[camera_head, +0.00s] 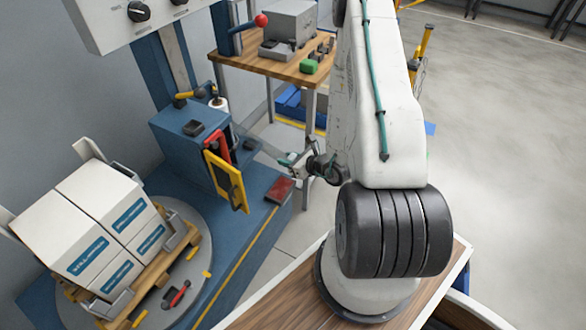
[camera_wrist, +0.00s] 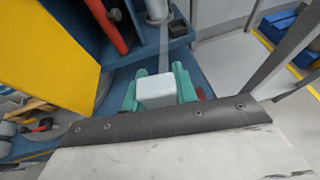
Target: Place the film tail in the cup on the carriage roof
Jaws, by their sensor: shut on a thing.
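My gripper (camera_head: 288,161) is to the right of the blue carriage (camera_head: 180,138), apart from it. In the wrist view its green fingers (camera_wrist: 157,90) are shut on a small white block (camera_wrist: 156,92), which looks like the end of the film tail. A thin pale strip (camera_wrist: 164,48) runs from it towards a white roll (camera_wrist: 156,8). In the head view the white roll (camera_head: 217,103) stands at the carriage's back right. The film is hard to make out in the head view.
A yellow-framed panel (camera_head: 225,181) and a red bar (camera_head: 217,143) stick out from the carriage's right side. White cartons (camera_head: 105,218) stand on a pallet on the round turntable (camera_head: 190,300). A wooden workbench (camera_head: 240,64) stands behind. Open floor lies at right.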

